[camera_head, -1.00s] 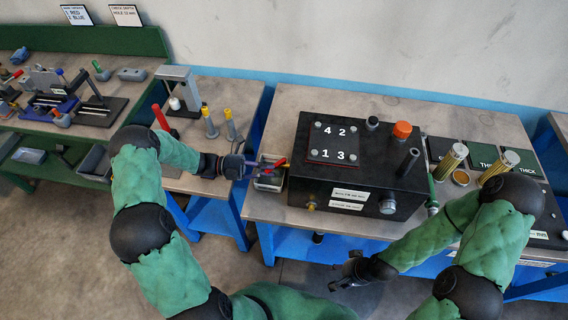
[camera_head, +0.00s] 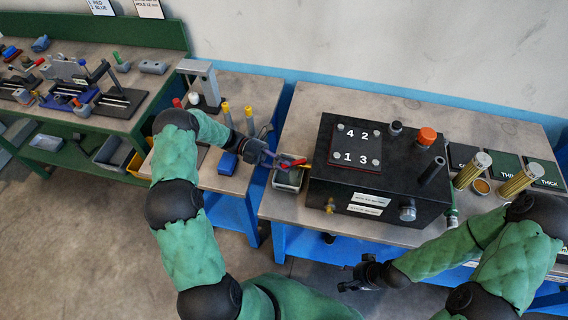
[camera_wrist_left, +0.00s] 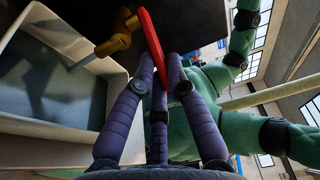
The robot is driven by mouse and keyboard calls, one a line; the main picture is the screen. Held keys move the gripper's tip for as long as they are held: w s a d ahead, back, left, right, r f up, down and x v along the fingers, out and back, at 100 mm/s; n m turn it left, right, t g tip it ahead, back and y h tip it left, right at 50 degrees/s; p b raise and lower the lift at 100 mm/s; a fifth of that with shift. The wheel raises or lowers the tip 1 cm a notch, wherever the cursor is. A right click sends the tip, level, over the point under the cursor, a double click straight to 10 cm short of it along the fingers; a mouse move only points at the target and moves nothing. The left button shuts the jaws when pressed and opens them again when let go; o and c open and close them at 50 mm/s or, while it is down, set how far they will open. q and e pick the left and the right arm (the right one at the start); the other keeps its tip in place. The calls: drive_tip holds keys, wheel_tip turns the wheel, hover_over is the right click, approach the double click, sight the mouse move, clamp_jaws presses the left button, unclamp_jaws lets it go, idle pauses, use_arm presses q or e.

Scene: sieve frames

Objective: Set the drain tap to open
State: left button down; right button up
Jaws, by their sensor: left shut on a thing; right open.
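The drain tap is a brass tap with a red lever on the left side of the black box. In the left wrist view, its brass body (camera_wrist_left: 114,45) sticks out over the pale tray and its red lever (camera_wrist_left: 147,35) runs down between my fingers. In the head view, the red lever (camera_head: 293,163) shows above the tray. My left gripper (camera_head: 278,160) is shut on the lever; its fingers also show in the left wrist view (camera_wrist_left: 160,80). My right gripper (camera_head: 346,278) is open and empty in front of the table.
The small grey tray (camera_head: 287,186) stands under the tap beside the black box (camera_head: 290,140). Gold cylinders (camera_head: 472,170) stand at the right. The bare tabletop (camera_head: 305,107) behind is clear.

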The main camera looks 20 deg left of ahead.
use_arm(q)
drive_tip(key=shift+f, duration=0.1)
drive_tip(key=c, duration=1.5)
unclamp_jaws()
drive_tip(key=a, duration=1.2)
drive_tip(key=shift+w, duration=0.35)
